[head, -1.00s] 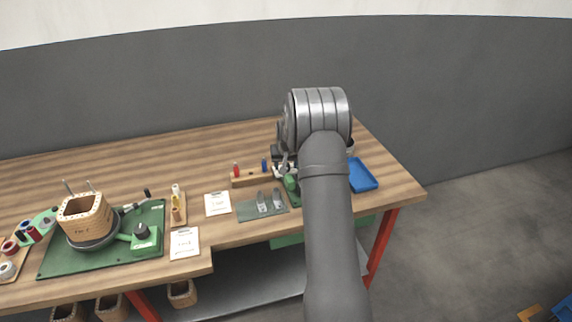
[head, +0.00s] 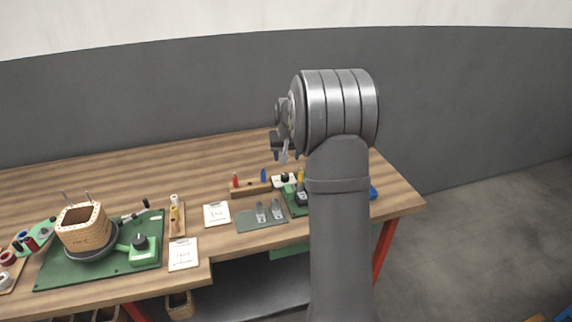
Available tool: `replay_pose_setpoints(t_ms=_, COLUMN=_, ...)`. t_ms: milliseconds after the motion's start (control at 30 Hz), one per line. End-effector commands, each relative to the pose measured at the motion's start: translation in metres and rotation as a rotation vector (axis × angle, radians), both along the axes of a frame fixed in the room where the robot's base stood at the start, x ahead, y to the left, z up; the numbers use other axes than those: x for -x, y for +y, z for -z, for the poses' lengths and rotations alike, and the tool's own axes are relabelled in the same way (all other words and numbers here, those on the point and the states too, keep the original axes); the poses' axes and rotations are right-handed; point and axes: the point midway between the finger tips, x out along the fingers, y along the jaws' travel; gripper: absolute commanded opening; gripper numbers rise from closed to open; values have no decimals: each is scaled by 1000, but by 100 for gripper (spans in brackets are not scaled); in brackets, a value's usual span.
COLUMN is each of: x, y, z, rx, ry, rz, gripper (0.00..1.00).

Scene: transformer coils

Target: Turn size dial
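My gripper (head: 282,152) is above the back right of the bench, to the left of my wrist. It is small and seen from the side, so I cannot tell whether its fingers are open. A dark dial-like knob (head: 286,177) with a white plate shows on a green-based device (head: 296,203) below my gripper, partly hidden by my arm. Another black knob (head: 139,241) sits on a green box at the left, beside a wooden coil former (head: 83,228). No label is readable, so I cannot tell which is the size dial. My gripper is apart from both.
A wooden block (head: 250,188) with red and blue pegs stands left of the device. A grey-green mat (head: 241,222) with metal pieces lies in front. White cards (head: 183,255) lie mid-bench. A blue tray (head: 373,192) is mostly hidden behind my arm. The back of the bench (head: 150,178) is clear.

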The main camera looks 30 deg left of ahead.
Motion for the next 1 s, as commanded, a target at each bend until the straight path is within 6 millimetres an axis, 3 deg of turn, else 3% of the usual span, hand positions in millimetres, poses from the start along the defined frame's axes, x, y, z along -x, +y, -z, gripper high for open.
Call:
replay_pose_setpoints(t_ms=233, x=11, y=-8, z=-33, rx=-1, ry=-1, rz=0, gripper=51)
replay_pose_setpoints(t_ms=733, x=12, y=-8, z=-39, rx=7, ry=0, rz=-14, gripper=51)
replay_pose_setpoints(t_ms=867, x=3, y=-2, z=-40, rx=59, ry=4, rz=-117, gripper=51)
replay_pose_setpoints(t_ms=1000, x=-14, y=10, z=-43, rx=164, ry=17, rz=-352, gripper=51)
